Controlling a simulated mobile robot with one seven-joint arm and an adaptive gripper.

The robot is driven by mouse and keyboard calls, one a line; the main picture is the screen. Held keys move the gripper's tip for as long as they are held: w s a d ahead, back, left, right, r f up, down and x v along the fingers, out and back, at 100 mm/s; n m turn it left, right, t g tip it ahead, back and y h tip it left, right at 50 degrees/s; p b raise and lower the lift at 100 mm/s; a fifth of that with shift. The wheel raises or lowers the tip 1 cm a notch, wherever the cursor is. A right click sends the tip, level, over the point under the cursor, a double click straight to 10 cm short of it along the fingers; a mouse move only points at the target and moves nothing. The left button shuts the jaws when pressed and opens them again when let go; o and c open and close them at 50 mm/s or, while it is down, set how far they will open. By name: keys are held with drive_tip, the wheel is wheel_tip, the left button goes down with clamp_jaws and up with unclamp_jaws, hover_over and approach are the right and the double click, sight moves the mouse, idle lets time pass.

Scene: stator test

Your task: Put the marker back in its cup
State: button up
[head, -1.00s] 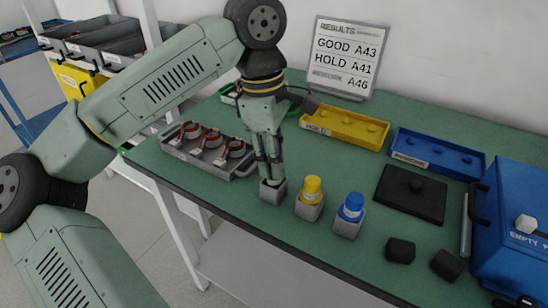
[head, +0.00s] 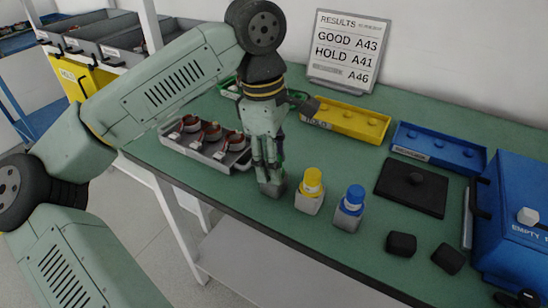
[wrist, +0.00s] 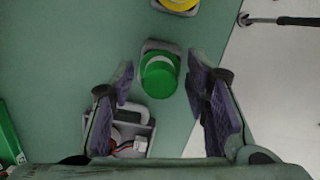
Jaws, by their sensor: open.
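The green-capped marker (wrist: 158,78) shows in the wrist view between my two fingers, with a gap on each side. Its grey cup (wrist: 162,46) shows around and behind it; the marker appears to stand in the cup, though its lower end is hidden. In the head view the grey cup (head: 271,188) is directly below my gripper (head: 268,172), and my fingers mostly hide the marker. My gripper is open, its fingers pointing down on either side of the marker.
A yellow marker (head: 312,181) and a blue marker (head: 353,196) stand in grey cups to the right. A grey tray of copper stators (head: 238,164) is close on the left. Yellow (head: 345,121) and blue (head: 437,151) trays lie behind. The table's front edge is near.

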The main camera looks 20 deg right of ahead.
wheel_tip(320, 180, up, 13)
drive_tip(key=a, duration=0.1)
drive_tip(key=shift+w+p, duration=0.3)
drive_tip(key=shift+w, duration=0.15)
drive_tip(key=shift+f, duration=0.1)
